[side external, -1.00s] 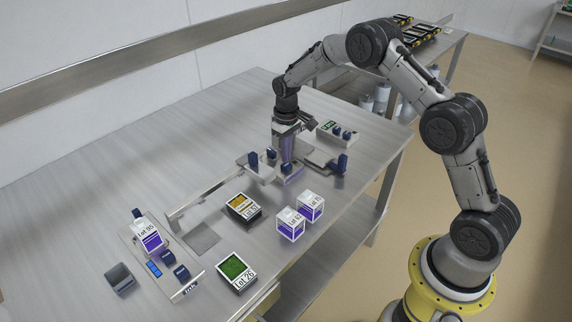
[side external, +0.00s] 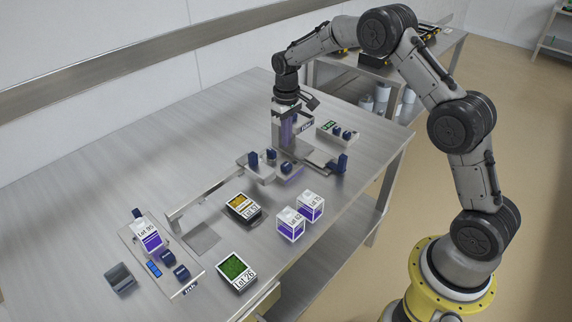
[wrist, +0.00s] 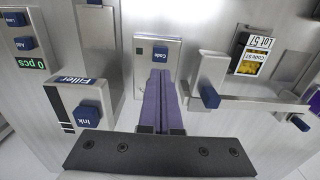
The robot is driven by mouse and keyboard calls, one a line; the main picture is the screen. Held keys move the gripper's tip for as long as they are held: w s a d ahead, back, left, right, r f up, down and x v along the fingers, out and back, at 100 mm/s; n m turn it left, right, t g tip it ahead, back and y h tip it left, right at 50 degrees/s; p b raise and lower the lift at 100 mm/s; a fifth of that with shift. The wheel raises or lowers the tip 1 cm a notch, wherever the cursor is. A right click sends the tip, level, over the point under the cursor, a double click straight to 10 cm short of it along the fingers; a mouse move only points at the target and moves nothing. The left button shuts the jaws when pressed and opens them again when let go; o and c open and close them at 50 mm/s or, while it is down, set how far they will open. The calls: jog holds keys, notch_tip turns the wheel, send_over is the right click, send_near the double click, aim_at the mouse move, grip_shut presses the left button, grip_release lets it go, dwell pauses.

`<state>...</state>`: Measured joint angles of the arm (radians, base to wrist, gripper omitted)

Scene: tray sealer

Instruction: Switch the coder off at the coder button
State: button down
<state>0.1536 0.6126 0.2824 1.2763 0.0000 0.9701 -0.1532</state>
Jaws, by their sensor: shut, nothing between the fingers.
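The coder (wrist: 140,75) is a small light-grey box with a blue button marked "Code" (wrist: 160,54) on its face.
A filler with a blue "Ink" button (wrist: 88,115) stands close by on the left. A counter panel reading "0 pcs" (wrist: 30,64) is farther left. A metal rail (side external: 208,193), Lot 57 tray (side external: 243,207) and two cartons (side external: 300,215) lie nearer the camera.

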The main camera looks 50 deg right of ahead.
notch_tip(320, 180, up, 6)
dwell(0.5)
notch_tip(320, 180, up, 10)
jog(key=s+a+t, duration=0.2)
jog(key=s+a+r+t, duration=0.2)
jog(key=s+a+r, duration=0.2)
jog(key=s+r, duration=0.7)
jog(key=s+a+f, duration=0.1)
jog(key=s+f, duration=0.3)
jog(key=s, duration=0.7)
jog(key=s+a+f+t, duration=0.1)
jog(key=s+f, duration=0.3)
jog(key=s, duration=0.7)
jog(key=shift+s+f+t, duration=0.2)
jog(key=shift+s+t, duration=0.1)
